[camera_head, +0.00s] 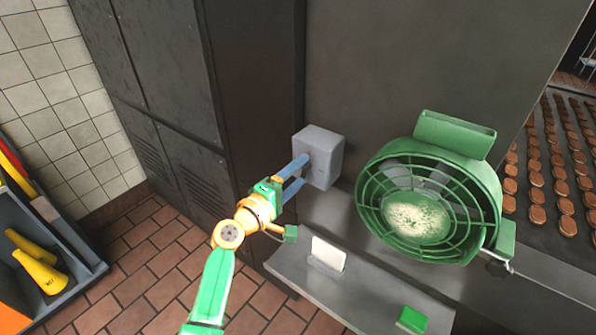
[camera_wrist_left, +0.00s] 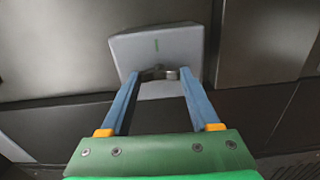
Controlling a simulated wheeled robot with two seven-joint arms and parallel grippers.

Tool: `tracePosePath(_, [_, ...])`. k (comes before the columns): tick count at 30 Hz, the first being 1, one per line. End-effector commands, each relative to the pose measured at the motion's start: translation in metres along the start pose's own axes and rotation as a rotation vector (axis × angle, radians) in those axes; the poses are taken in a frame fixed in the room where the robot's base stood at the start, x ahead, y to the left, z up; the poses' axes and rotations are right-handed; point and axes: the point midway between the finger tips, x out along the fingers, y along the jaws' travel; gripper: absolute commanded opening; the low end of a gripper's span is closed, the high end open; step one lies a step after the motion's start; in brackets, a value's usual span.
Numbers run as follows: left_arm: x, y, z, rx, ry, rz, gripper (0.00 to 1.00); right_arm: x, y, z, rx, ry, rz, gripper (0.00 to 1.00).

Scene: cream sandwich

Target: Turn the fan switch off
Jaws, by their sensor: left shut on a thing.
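The fan switch is a grey wall box (camera_head: 325,152) on the dark metal wall, left of the fan. My left gripper (camera_head: 303,170) is at the front of this box, its blue fingers reaching it. In the left wrist view the box (camera_wrist_left: 160,52) shows a small green mark on its face, and my left gripper (camera_wrist_left: 160,74) has its fingertips on the small dark switch knob (camera_wrist_left: 158,73) at its lower part. The fingers are spread at the base and close in at the knob. The green caged fan (camera_head: 432,200) stands to the right. My right gripper is not in view.
A grey ledge (camera_head: 360,292) below the box holds a white card (camera_head: 327,254) and a green block (camera_head: 412,320). Dark lockers (camera_head: 165,70) stand to the left. A conveyor with many round biscuits (camera_head: 566,195) is at the far right.

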Motion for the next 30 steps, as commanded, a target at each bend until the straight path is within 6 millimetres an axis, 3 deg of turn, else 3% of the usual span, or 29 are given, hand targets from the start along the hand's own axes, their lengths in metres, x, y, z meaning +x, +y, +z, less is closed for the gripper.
tracePosePath(19, [0.0002,-0.0002,0.0006,-0.048,-0.001,0.0,0.07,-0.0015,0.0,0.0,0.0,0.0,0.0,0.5])
tracePosePath(20, [0.0002,-0.0001,0.0006,-0.048,-0.001,0.0,0.65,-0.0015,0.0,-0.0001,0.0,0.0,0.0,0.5])
tracePosePath(23, [0.0002,-0.0001,0.0005,-0.047,-0.001,0.0,0.92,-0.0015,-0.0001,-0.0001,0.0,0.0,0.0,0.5])
tracePosePath(30, [0.0001,0.0,0.0002,-0.046,0.0,0.0,0.93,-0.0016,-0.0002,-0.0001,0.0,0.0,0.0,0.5])
